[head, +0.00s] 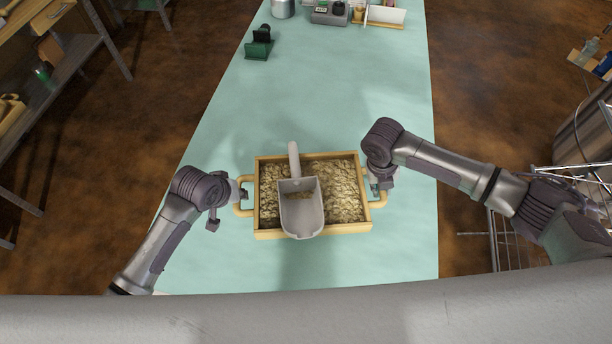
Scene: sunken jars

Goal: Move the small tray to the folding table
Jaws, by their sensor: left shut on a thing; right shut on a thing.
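The small tray (271,235) is a yellow wooden box with a handle loop at each end, over the pale green table top (400,238). It is filled with oat-like flakes (343,190). A grey scoop (301,212) lies on the flakes, with its handle toward the far side and a few flakes in it. My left gripper (238,193) is shut on the tray's left handle. My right gripper (378,186) is shut on its right handle. I cannot tell whether the tray touches the table. I cannot tell which table is the folding table.
A dark green stand (259,45), a metal pot (283,8) and a grey device (330,14) stand at the table's far end. A wooden workbench (50,75) is at the left. A wire rack (520,235) is at the right. Brown floor lies on both sides.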

